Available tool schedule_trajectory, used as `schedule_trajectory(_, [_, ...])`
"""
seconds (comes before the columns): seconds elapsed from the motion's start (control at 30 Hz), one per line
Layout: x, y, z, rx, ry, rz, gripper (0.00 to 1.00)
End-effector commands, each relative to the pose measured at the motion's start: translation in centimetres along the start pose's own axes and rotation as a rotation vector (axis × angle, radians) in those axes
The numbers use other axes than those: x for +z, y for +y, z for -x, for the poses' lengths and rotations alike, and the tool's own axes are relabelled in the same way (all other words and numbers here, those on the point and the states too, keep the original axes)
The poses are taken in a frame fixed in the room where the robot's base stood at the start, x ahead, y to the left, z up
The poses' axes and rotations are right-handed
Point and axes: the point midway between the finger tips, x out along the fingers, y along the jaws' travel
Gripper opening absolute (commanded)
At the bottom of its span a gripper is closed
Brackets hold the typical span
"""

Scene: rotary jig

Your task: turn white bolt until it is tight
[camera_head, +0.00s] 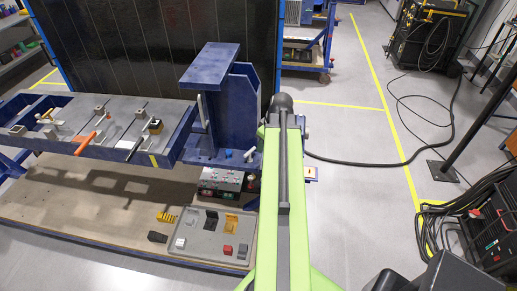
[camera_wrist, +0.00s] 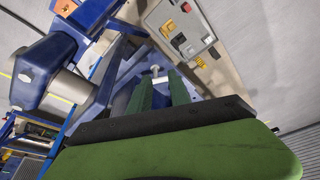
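The white bolt (camera_wrist: 155,71) shows in the wrist view as a small T-shaped piece on the blue jig, just past the fingertips. In the head view, a small pale bolt (camera_head: 249,155) sits at the lower right of the blue jig (camera_head: 212,58), beside my green arm. My gripper (camera_wrist: 160,81) has two green fingers standing apart, with a gap between them. The bolt lines up with this gap; I cannot tell whether a finger touches it. In the head view my gripper is hidden behind my arm.
A grey tray (camera_head: 188,262) with coloured blocks lies on the wooden platform, below a control box (camera_head: 220,181) with buttons. A blue bench (camera_head: 172,152) with clamps and an orange handle (camera_head: 85,143) extends left. A black cable (camera_head: 350,163) crosses the floor at right.

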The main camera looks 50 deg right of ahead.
Motion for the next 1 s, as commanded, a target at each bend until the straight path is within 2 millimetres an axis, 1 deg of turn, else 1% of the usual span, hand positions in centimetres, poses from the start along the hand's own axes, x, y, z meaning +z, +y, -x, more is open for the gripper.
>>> schedule_trajectory(0.03, [0.1,0.0,-1.2,0.0,0.0,0.0,0.15])
schedule_trajectory(0.13, [0.2,0.1,-3.0,0.0,0.0,-0.001,0.02])
schedule_trajectory(0.17, [0.2,0.1,-3.6,0.0,0.0,-0.001,0.0])
schedule_trajectory(0.4, [0.3,0.1,-8.8,0.0,0.0,0.0,0.0])
schedule_trajectory(0.47, [0.3,0.1,-10.1,0.0,0.0,-0.001,0.0])
schedule_trajectory(0.5, [-0.1,0.1,-10.5,0.0,0.0,-0.001,0.0])
schedule_trajectory(0.53, [-1.1,0.2,-10.2,0.0,0.001,0.001,0.0])
schedule_trajectory(0.6, [-2.3,0.2,-10.6,0.0,0.0,0.001,0.0])
schedule_trajectory(0.7, [-3.3,0.1,-11.0,0.0,0.0,0.0,0.0])
schedule_trajectory(0.8, [-3.6,0.1,-11.1,0.001,0.0,-0.001,0.0])
schedule_trajectory(1.0, [-3.6,0.0,-11.1,0.001,0.0,-0.002,0.0])
